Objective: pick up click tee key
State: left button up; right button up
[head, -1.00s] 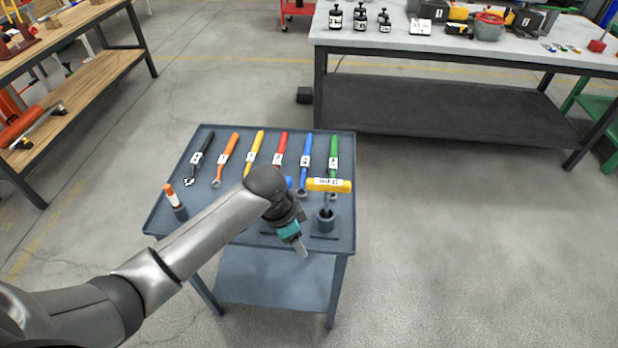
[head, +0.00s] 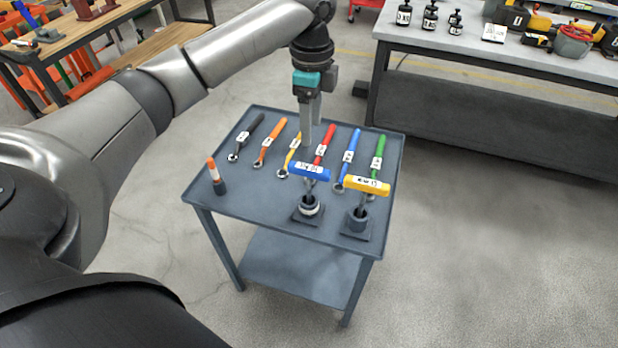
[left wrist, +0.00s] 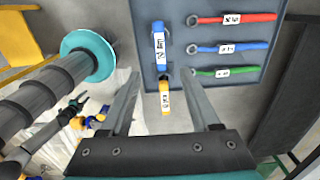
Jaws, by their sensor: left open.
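Two tee-handled keys stand upright in dark round holders on the grey cart (head: 240,215). One has a blue handle (head: 309,172) and the other, to its right, a yellow handle (head: 367,186). Both handles carry white labels that are too small to read surely, so I cannot tell which is the click tee key. My left gripper (head: 309,140) is open and empty, pointing down above the cart, behind the blue handle in the head view. In the left wrist view the blue handle (left wrist: 159,45) and yellow handle (left wrist: 164,98) show between the finger lines. My right gripper is not in view.
Several colored wrenches, including a red one (head: 325,145) and a green one (head: 378,152), lie along the cart's far side. A workbench (head: 480,50) stands behind right. The floor right of the cart is clear.

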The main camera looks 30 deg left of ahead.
aim_at(309, 167)
pick_arm(q)
jog(key=f+b, duration=0.1)
jog(key=f, duration=0.4)
jog(key=f+b, duration=0.1)
jog(key=f, duration=0.4)
jog(key=shift+a+b, duration=0.2)
jog(key=shift+b, duration=0.1)
notch_tip(309, 167, down, 5)
jog(key=shift+a+b, duration=0.1)
jog(key=shift+b, duration=0.7)
jog(key=shift+c, duration=0.3)
jog(key=shift+r, duration=0.1)
grip_shut()
